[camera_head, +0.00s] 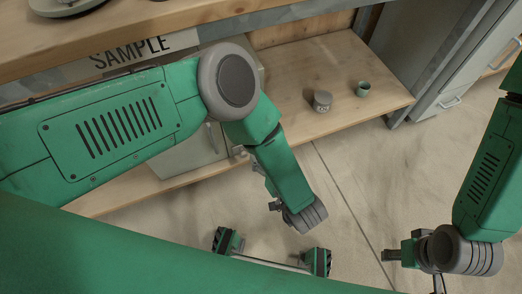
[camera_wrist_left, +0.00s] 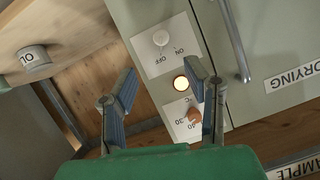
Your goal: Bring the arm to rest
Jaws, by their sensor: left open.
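My left arm comes in from the left in the head view, bends at its round grey elbow, and its forearm points down to a grey wrist over the floor. In the left wrist view my left gripper (camera_wrist_left: 160,68) is open, its two blue-grey fingers apart with nothing held between them.
A wooden bench (camera_head: 215,18) with a SAMPLE label (camera_head: 132,52) runs along the top left. A lower shelf (camera_head: 320,65) holds a grey pot (camera_head: 322,100) and a small green cup (camera_head: 363,89). A grey cabinet (camera_head: 455,60) stands at right. Open floor (camera_head: 350,170) lies between my arms.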

